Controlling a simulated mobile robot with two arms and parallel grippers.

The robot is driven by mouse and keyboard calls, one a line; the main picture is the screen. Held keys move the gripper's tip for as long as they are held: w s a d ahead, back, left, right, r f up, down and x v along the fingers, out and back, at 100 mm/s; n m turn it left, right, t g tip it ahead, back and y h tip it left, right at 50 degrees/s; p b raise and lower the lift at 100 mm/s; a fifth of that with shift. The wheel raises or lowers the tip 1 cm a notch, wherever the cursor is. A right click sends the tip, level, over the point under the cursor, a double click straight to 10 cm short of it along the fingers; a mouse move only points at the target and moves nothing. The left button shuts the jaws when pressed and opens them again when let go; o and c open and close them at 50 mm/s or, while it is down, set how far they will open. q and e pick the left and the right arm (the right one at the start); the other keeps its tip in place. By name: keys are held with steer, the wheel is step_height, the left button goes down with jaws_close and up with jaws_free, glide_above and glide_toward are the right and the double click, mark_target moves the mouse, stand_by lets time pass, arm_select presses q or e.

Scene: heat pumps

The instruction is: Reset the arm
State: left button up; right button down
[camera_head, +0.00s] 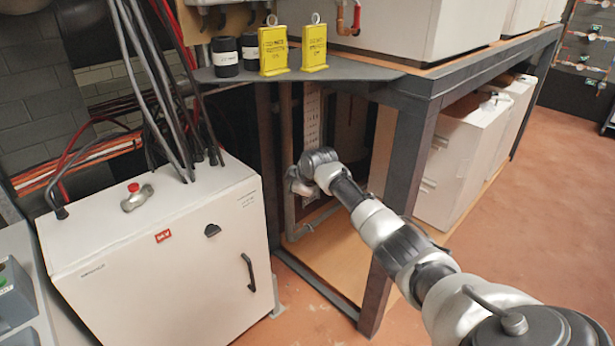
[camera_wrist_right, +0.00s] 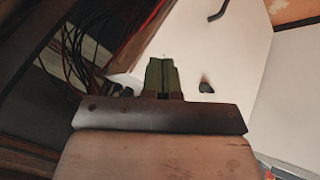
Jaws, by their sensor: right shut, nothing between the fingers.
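My right arm reaches in from the lower right of the head view, past the front leg of the metal stand. Its far end, with the right gripper (camera_head: 299,186), is beside the white control cabinet and under the grey shelf. In the right wrist view the two greenish fingers of the gripper (camera_wrist_right: 163,78) are together, with nothing seen between them. Behind them is a white surface with a dark handle and a dark knob. My left gripper is not in view.
The white cabinet (camera_head: 165,262) stands left, with cables and a red button (camera_head: 134,188) on top. The metal stand's leg (camera_head: 385,215) is close to my arm. Yellow tags (camera_head: 274,50) and dark cylinders (camera_head: 226,57) stand on the shelf (camera_head: 345,69). The floor (camera_head: 545,190) is clear at right.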

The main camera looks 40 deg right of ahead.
step_height(320, 180, up, 4)
steer(key=s+d+f, duration=0.1)
steer(key=s+d, duration=0.1)
steer(key=s+a+f+m+g, duration=0.15)
steer(key=s+f, duration=0.25)
steer(key=f, duration=0.7)
steer(key=s+a+f+m+g, duration=0.1)
steer(key=s+a+f, duration=0.25)
steer(key=f, duration=0.85)
steer(key=s+a+f+m+g+h, duration=0.15)
steer(key=s+a+f, duration=0.25)
steer(key=s+f, duration=0.95)
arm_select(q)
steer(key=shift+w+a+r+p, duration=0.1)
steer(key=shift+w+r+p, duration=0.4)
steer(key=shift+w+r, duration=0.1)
arm_select(e)
steer(key=s+a+f+m, duration=0.1)
steer(key=s+a+f, duration=0.4)
steer(key=s, duration=0.7)
steer(key=s+a+f+g+y, duration=0.1)
steer(key=s+a+f, duration=0.4)
steer(key=s, duration=0.8)
steer(key=s+a+f+m+g, duration=0.1)
steer(key=s+a+f, duration=0.4)
steer(key=s, duration=0.7)
steer(key=shift+s+f+m, duration=0.15)
steer(key=shift+s+m, duration=0.15)
steer(key=shift+s, duration=0.05)
steer(key=shift+y, duration=0.25)
